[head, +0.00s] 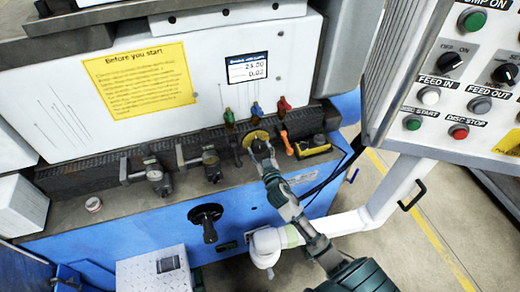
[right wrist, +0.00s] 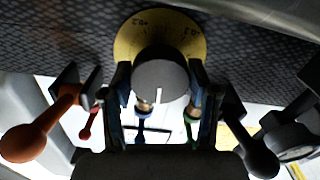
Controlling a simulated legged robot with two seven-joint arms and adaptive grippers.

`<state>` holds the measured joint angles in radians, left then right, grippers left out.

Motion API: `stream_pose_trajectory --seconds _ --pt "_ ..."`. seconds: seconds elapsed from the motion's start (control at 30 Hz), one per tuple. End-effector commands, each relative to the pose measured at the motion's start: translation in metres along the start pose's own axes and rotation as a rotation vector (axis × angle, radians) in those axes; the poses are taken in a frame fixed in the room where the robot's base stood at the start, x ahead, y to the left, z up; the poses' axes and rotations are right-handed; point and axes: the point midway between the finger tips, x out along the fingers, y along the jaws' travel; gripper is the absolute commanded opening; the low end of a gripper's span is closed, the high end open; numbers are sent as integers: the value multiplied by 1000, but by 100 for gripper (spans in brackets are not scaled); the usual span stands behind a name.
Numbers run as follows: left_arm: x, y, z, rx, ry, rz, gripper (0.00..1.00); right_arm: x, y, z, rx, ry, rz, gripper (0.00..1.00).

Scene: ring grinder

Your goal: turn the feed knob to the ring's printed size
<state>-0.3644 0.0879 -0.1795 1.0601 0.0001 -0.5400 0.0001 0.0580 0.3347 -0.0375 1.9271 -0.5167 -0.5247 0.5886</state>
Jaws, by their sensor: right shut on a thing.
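The feed knob (right wrist: 160,72) is a dark round knob with a white mark, which points down in the right wrist view. Behind it is a yellow dial (right wrist: 192,24) with printed numbers that appear upside down. In the head view the dial (head: 248,136) sits on the machine's front ledge. My right gripper (head: 262,153) reaches it from below and covers much of the knob. In the right wrist view my right gripper (right wrist: 160,88) has one finger on each side of the knob, shut on it. A small label (head: 247,68) above reads 24.00 and 0.02. My left gripper is out of view.
Green, blue and red levers (head: 256,108) stand just above the dial. An orange-handled lever (head: 287,143) is close on its right. Black valves (head: 210,160) stand to the left. A small round reddish-white thing (head: 93,204) lies on the ledge. A button panel (head: 455,95) hangs at right.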

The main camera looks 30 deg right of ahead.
Motion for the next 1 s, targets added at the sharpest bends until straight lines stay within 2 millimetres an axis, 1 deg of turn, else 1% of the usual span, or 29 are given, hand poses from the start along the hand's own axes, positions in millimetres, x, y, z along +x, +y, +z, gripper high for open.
stream_pose_trajectory --seconds 0.33,0.6,0.63,0.73,1.0 --pt "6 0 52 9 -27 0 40 0 0 -2 -280 -2 -1 25" --pt "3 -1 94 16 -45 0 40 0 -1 -2 -536 -1 -2 25" --pt "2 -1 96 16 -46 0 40 0 -1 -2 -565 -1 -2 25" --pt "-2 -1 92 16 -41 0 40 0 -1 -1 -657 -1 -3 25" --pt "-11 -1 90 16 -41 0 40 0 -2 1 -868 -1 -4 25"
